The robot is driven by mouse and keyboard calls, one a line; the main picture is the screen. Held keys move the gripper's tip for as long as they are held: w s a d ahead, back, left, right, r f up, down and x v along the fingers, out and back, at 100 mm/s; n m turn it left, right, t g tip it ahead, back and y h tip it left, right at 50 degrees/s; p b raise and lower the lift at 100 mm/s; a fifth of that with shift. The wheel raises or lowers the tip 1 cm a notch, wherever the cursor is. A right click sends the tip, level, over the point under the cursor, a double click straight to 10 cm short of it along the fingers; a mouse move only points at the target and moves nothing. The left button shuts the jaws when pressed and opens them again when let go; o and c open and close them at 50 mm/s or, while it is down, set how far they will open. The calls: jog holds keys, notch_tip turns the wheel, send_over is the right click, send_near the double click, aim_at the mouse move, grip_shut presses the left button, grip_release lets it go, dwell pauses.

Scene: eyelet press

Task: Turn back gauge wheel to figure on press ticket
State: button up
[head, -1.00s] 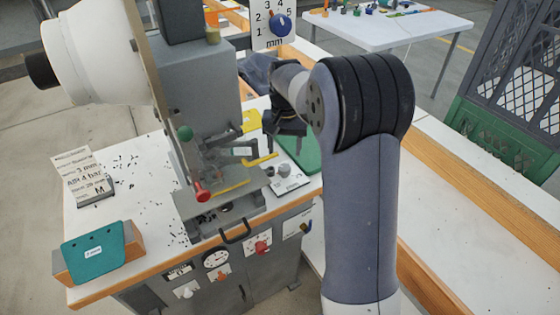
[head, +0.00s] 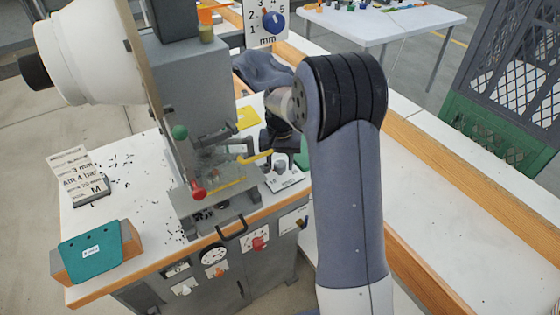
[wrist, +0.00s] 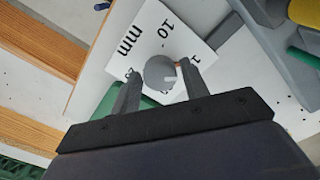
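The back gauge wheel (wrist: 158,74) is a round grey knob with a pale mark on its right side, on a white plate (wrist: 155,32) marked "10" and "mm". Other figures are partly covered. The wheel also shows in the head view (head: 281,169), at the bench's right front. My gripper (wrist: 160,71) is open, its fingers apart on either side of the wheel. I cannot tell whether they touch it. In the head view, my arm hides the fingers. The press ticket (head: 75,170) stands at bench left, reading "3 mm", "AIR 4 bar" and "M"; another line is too small to read.
The grey press (head: 195,95) stands left of the wheel, with a red-knobbed lever (head: 198,193) at its front. A blue knob (head: 273,22) sits on a numbered plate above. A teal piece (head: 90,250) rests at front left. Dark scraps litter the bench.

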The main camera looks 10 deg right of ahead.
jog(key=c, duration=0.7)
jog(key=shift+o, duration=0.2)
jog(key=m, duration=0.3)
jog(key=shift+m, duration=0.4)
jog(key=m, duration=0.4)
jog(key=shift+m, duration=0.3)
jog(key=m, duration=0.3)
jog(key=shift+m, duration=2.1)
